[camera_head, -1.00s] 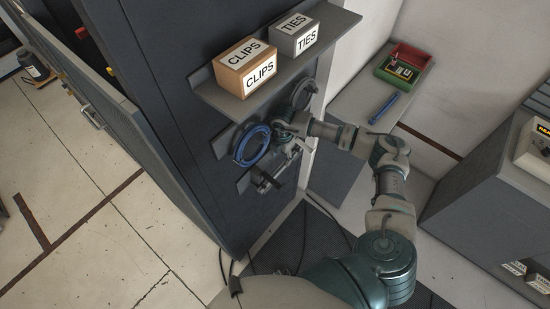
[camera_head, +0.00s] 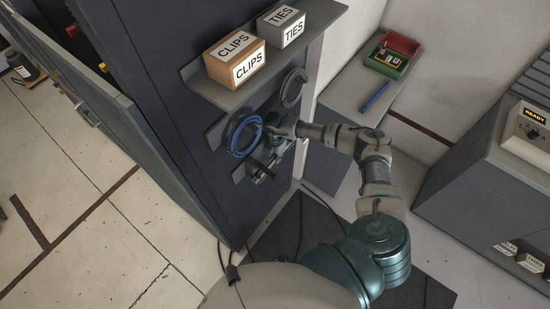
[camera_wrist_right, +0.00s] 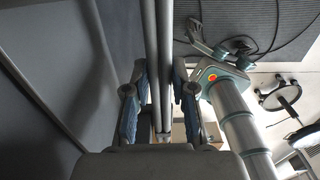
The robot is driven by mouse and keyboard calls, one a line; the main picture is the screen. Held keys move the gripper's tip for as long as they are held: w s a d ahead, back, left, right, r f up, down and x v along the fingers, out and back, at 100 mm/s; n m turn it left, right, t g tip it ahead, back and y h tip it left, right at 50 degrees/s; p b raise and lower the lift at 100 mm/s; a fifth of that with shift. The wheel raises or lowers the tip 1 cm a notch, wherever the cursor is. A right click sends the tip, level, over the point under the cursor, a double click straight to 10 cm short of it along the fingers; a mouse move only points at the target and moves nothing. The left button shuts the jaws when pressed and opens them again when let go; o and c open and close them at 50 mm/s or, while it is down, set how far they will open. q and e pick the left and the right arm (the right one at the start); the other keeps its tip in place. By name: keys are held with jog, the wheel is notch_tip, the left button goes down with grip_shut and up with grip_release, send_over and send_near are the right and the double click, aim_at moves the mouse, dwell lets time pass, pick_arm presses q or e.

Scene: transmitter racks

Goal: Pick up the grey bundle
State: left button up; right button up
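The grey bundle (camera_head: 293,88) is a round coil hanging on the dark rack's side, below the shelf's right end in the head view. My right gripper (camera_head: 273,126) is just below and left of it, beside the blue coil, and looks apart from the grey bundle. In the right wrist view my right gripper (camera_wrist_right: 159,72) has its two fingers spread, with dark grey bars running between them. I cannot tell what these bars belong to, and the fingers do not look closed on them. My left gripper is not in view.
A blue coil (camera_head: 245,135) hangs left of the gripper, with a dark bracket (camera_head: 262,170) below. Above is a shelf (camera_head: 225,92) bearing a CLIPS box (camera_head: 235,62) and a TIES box (camera_head: 284,24). A side table (camera_head: 345,95) holds a red-green box (camera_head: 392,54) and a blue tool (camera_head: 375,96).

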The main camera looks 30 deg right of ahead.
jog(key=shift+a, duration=0.1)
grip_shut()
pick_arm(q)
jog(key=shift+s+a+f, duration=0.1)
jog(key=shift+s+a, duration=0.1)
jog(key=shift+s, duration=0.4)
pick_arm(e)
jog(key=shift+r, duration=0.1)
